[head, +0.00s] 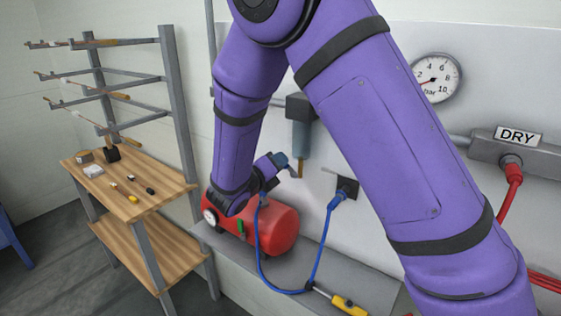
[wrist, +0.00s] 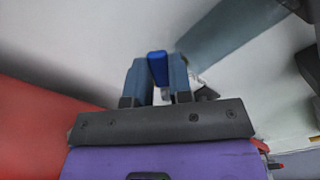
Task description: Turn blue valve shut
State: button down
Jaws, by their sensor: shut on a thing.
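The blue valve shows as a bright blue lever (wrist: 157,67) in the wrist view, standing between the two duller blue fingers of my gripper (wrist: 159,82). My gripper is shut on this lever. In the head view my gripper (head: 284,163) is beside the wall, above the red tank and just left of the hanging filter's lower end. There the lever is too small and too covered by the gripper to make out. The valve's body and its pipe are mostly hidden, so I cannot tell the lever's angle to the pipe.
A red air tank (head: 275,229) with a blue hose (head: 314,262) stands on the grey ledge below. A grey filter (head: 301,124), a pressure gauge (head: 436,78) and a DRY box (head: 515,152) are on the wall. A wooden bench (head: 157,201) with a rack stands left.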

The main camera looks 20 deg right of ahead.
jog(key=shift+w+a+f+n, duration=0.15)
jog(key=shift+f+n, duration=0.2)
jog(key=shift+n, duration=0.5)
jog(key=shift+w+a+f+n, duration=0.15)
jog(key=shift+f+n, duration=0.2)
jog(key=shift+n, duration=0.5)
jog(key=c, duration=1)
grip_release()
jog(key=v, duration=1)
jog(key=shift+s+a, duration=0.2)
jog(key=shift+a, duration=0.15)
